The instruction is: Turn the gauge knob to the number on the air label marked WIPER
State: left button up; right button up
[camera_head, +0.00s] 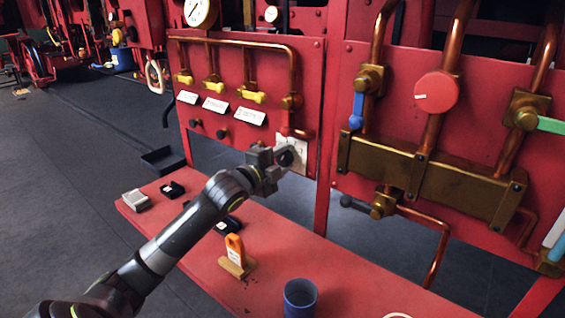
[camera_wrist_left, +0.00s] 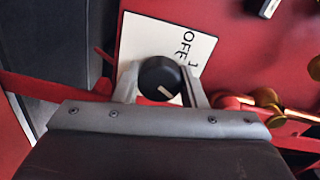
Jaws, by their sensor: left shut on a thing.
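The gauge knob (camera_wrist_left: 160,79) is a round black knob with a white pointer mark, on a white dial plate (camera_wrist_left: 133,40) that reads OFF and a 1 beside it. My left gripper (camera_head: 285,160) is at the plate on the left red panel, and in the left wrist view its two fingers (camera_wrist_left: 160,88) are shut on the knob from both sides. Several white air labels, among them a middle one (camera_head: 215,105), sit below the yellow valves; their print is too small to read, so I cannot tell which says WIPER. My right gripper is in neither view.
A red bench (camera_head: 285,255) below holds an orange-handled item (camera_head: 235,250), a blue cup (camera_head: 300,298) and small boxes at the left. A copper pipe (camera_head: 295,75) runs down close to the dial plate. Brass valves and pipes fill the right panel.

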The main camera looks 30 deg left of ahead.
pick_arm(q)
jog(key=m, duration=0.2)
jog(key=m+b, duration=0.1)
jog(key=m, duration=0.2)
jog(key=shift+f+m+y, duration=0.25)
jog(key=shift+m+y, duration=0.05)
dwell(0.5)
jog(key=o, duration=1)
jog(key=shift+r, duration=0.1)
jog(key=shift+s, duration=0.1)
jog(key=shift+s+a+r+p, duration=0.15)
jog(key=shift+s+p, duration=0.4)
jog(key=shift+s, duration=2.3)
jog(key=shift+s+a+r+p, duration=0.15)
jog(key=shift+s+p, duration=0.35)
jog(key=shift+s, duration=2.4)
jog(key=shift+s+a+p, duration=0.2)
jog(key=shift+s+p, duration=0.35)
jog(key=shift+s, duration=2.3)
